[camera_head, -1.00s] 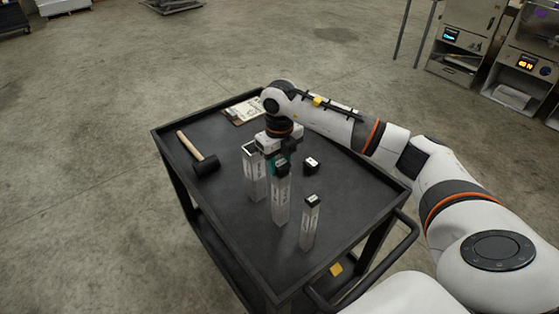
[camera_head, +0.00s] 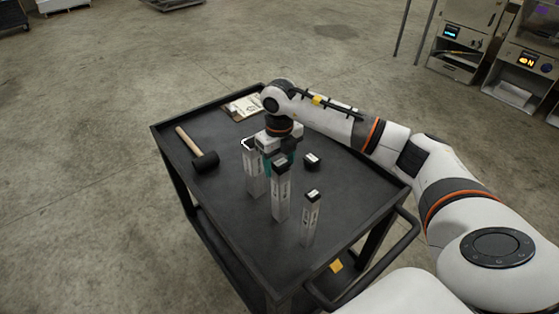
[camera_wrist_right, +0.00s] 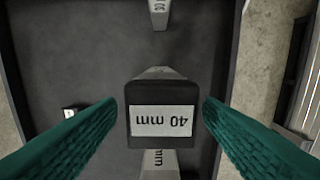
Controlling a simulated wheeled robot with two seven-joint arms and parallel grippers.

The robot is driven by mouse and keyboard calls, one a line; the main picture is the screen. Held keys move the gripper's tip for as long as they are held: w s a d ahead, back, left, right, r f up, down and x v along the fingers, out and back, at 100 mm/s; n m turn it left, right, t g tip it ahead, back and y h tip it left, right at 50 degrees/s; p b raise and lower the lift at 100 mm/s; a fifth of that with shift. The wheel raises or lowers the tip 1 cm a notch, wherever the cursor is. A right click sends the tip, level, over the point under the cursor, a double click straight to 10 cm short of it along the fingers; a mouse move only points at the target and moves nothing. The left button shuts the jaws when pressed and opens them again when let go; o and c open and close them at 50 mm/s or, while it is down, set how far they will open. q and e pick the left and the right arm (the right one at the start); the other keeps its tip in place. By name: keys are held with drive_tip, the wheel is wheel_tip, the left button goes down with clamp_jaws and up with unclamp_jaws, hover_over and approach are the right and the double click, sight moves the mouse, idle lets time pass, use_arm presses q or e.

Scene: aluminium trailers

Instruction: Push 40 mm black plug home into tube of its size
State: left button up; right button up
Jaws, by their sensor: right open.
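The 40 mm black plug (camera_wrist_right: 162,106) shows large in the right wrist view, its white label upside down. It sits on top of the middle upright aluminium tube (camera_head: 281,197), whose pale side (camera_wrist_right: 161,73) shows beyond it. The plug's black top (camera_head: 281,162) stands above the tube's rim; I cannot tell how deep it sits. My right gripper (camera_wrist_right: 160,108) is open. Its teal fingers stand on either side of the plug, with a gap on each side. In the head view the gripper is just behind the tube top, partly hidden. My left gripper is not in view.
An open-topped tube (camera_head: 253,175) stands behind left, and a slimmer black-capped tube (camera_head: 310,222) stands front right. A loose black plug (camera_head: 312,161) lies right of the gripper. A mallet (camera_head: 204,160) and clipboard (camera_head: 243,107) lie on the black cart top (camera_head: 235,225).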

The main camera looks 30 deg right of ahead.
sight(279, 161)
wheel_tip(279, 161, up, 12)
drive_tip(key=b, duration=0.2)
drive_tip(key=shift+b, duration=0.35)
